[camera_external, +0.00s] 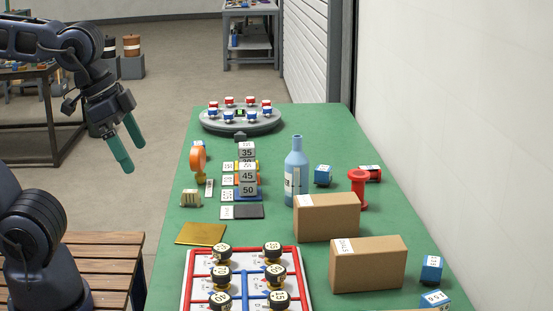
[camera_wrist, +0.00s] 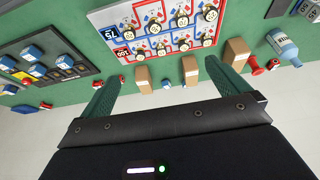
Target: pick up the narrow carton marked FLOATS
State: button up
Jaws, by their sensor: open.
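Brown cartons stand on the green table. In the external view, one carton (camera_external: 327,217) is in front of the blue bottle, its label too small to read. A nearer carton (camera_external: 368,265) has a label that looks like SEALS. The wrist view shows three cartons: left (camera_wrist: 143,78), middle (camera_wrist: 190,70) and right (camera_wrist: 236,53). I cannot read FLOATS on any of them. My gripper (camera_external: 129,150) is open and empty, raised left of the table in the external view, well apart from the cartons. Its teal fingers also frame the wrist view (camera_wrist: 162,72).
A blue bottle (camera_external: 296,172), a red spool (camera_external: 358,189) and small blue blocks (camera_external: 431,269) stand around the cartons. A panel with black knobs (camera_external: 246,277) lies left of them. A round grey turntable (camera_external: 240,121) is at the far end. A white wall (camera_external: 460,130) borders the right.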

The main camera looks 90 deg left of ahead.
jog(key=shift+c, duration=1)
send_over(329, 209)
jog(key=s+a, duration=0.3)
jog(key=s, duration=0.1)
jog(key=shift+n, duration=0.4)
notch_tip(329, 209, down, 22)
jog(key=shift+w+d+f, duration=0.1)
jog(key=shift+w, duration=0.05)
jog(key=shift+w+a+f, duration=0.15)
jog(key=shift+a+f, duration=0.05)
jog(key=shift+f, duration=0.2)
jog(key=shift+a+x, duration=0.15)
jog(key=shift+x, duration=2.45)
jog(key=shift+a+x, duration=0.1)
jog(key=shift+x, duration=2.5)
jog(key=shift+r, duration=0.1)
jog(key=c, duration=1.3)
